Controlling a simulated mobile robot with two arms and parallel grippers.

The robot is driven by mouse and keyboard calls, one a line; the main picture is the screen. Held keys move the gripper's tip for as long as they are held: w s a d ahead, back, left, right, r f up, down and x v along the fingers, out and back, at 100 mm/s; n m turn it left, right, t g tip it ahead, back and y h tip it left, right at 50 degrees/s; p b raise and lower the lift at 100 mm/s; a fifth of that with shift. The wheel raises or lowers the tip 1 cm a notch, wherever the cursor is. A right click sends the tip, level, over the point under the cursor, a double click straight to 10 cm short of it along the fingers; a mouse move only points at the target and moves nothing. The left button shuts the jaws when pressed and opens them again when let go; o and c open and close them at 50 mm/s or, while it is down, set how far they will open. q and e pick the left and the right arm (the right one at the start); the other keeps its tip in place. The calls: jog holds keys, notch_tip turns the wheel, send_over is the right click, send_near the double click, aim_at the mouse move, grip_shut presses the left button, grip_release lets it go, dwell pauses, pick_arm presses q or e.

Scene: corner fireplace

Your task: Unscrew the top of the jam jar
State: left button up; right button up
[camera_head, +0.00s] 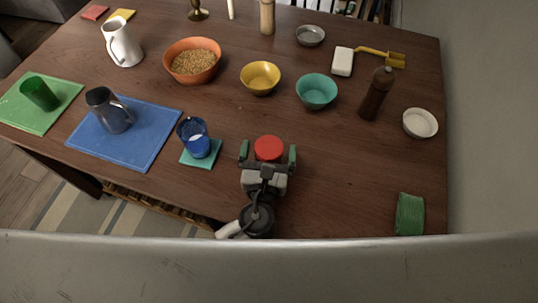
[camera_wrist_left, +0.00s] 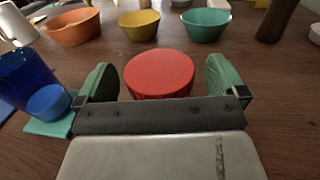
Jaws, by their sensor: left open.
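The jam jar shows as a round red lid (camera_head: 268,148) near the front middle of the wooden table; the jar's body is hidden below it. The red lid also shows in the left wrist view (camera_wrist_left: 159,75). My left gripper (camera_head: 268,155) is open, with one green-padded finger on each side of the lid. In the left wrist view the fingers (camera_wrist_left: 160,82) stand apart from the lid, with a gap on both sides. My right gripper is in neither view.
A blue cup (camera_head: 196,138) on a teal coaster stands close left of the gripper. Yellow (camera_head: 260,78) and teal (camera_head: 316,91) bowls stand behind. A dark pepper mill (camera_head: 376,95) is at back right.

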pick_arm(q)
jog(key=shift+w, duration=0.25)
jog(key=c, duration=1.2)
jog(key=shift+r, duration=0.15)
notch_tip(320, 180, up, 5)
jog(key=shift+f+p, duration=0.2)
jog(key=shift+p, duration=0.5)
jog(key=s+d+r, duration=0.6)
jog(key=d, duration=0.4)
jog(key=shift+r, duration=0.1)
